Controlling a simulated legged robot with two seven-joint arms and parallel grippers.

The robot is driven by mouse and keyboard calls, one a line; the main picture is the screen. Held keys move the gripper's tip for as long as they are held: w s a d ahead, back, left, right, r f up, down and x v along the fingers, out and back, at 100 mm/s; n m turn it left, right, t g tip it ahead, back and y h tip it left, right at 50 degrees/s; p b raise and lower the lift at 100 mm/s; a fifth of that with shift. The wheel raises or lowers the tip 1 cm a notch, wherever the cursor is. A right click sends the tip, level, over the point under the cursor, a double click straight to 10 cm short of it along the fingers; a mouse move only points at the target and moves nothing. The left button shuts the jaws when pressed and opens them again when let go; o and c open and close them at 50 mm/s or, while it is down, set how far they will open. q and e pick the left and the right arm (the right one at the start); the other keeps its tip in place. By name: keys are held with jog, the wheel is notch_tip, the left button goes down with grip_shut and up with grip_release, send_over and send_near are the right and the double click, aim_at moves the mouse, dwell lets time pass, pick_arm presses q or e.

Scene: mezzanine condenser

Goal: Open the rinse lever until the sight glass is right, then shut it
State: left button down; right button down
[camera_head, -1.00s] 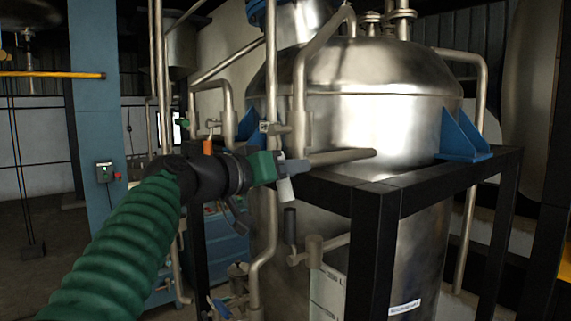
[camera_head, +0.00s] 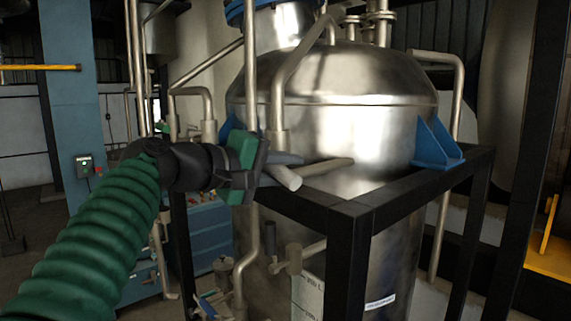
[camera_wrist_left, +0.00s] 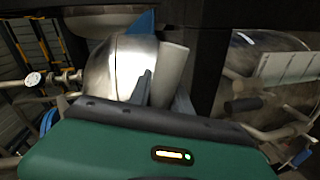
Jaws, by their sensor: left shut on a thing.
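My left gripper (camera_head: 288,168) is at mid-picture in the head view, in front of the vessel's black frame. It is shut on a pale grey cylinder (camera_head: 285,179), whose end sticks out tilted towards the lower right. In the left wrist view the same cylinder (camera_wrist_left: 171,75) stands between the two dark fingers (camera_wrist_left: 162,92). I cannot tell whether it is the rinse lever's handle; its far end is hidden. No sight glass can be clearly made out. My right gripper is not in view.
The steel vessel (camera_head: 350,105) stands behind the black frame (camera_head: 345,212). A horizontal pipe end (camera_head: 328,166) is close behind my left gripper. A small valve with a dark handle (camera_head: 272,236) is below. A blue cabinet (camera_head: 208,240) stands at the back left.

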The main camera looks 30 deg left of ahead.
pick_arm(q)
jog(key=shift+s+d+r+n+h+p, duration=0.1)
jog(key=shift+r+n+h+p, duration=0.2)
jog(key=shift+r+n+p, duration=0.85)
jog(key=shift+f, duration=0.1)
jog(key=c, duration=1.5)
grip_release()
jog(key=o, duration=0.3)
jog(key=shift+f, duration=0.1)
jog(key=shift+a, duration=0.2)
